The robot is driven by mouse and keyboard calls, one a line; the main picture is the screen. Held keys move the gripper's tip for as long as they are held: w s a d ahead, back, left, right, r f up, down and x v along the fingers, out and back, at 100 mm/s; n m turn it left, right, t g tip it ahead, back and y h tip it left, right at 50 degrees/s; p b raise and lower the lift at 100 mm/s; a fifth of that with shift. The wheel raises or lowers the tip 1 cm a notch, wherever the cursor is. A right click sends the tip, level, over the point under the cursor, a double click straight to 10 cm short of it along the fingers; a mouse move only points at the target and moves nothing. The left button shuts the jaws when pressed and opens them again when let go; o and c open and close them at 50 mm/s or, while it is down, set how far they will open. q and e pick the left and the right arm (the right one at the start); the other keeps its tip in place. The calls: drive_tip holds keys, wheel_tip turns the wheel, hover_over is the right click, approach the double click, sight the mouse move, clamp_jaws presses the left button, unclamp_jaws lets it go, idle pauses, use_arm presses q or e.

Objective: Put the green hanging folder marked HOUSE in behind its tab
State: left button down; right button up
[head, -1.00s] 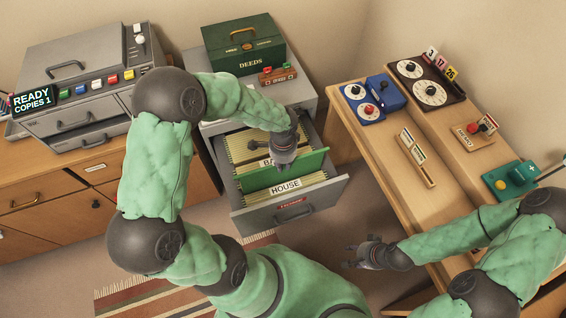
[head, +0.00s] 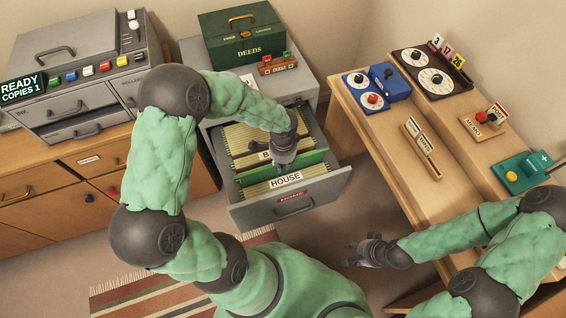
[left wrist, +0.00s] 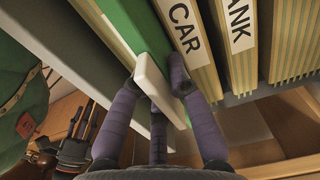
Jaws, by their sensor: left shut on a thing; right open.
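The green hanging folder (head: 308,160) is upright in the open drawer, between the BANK tab and the HOUSE tab (head: 286,180). Its top edge stands above the cream folders; its lower part is hidden. My left gripper (head: 281,167) is shut on its top edge from above. In the left wrist view my left gripper's fingers (left wrist: 154,92) close around a white piece (left wrist: 153,82) on the green folder (left wrist: 135,28). The CAR tab (left wrist: 184,26) is beside it, then the BANK tab (left wrist: 240,22). The folder's marking is not readable. My right gripper (head: 360,253) is open and empty over the floor.
The grey drawer front (head: 300,205) juts out beneath the cabinet. A green DEEDS box (head: 245,45) and a small reddish-brown holder (head: 278,65) stand on top. A copier (head: 85,75) is at left, a wooden desk (head: 385,155) at right.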

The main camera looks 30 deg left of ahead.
sight(283, 170)
use_arm(q)
drive_tip(key=shift+f+b, duration=0.75)
drive_tip(key=shift+f, duration=1.45)
drive_tip(key=c, duration=1.1)
unclamp_jaws()
drive_tip(key=shift+r, duration=0.1)
wheel_tip(283, 170, up, 12)
drive_tip(key=shift+f, duration=0.1)
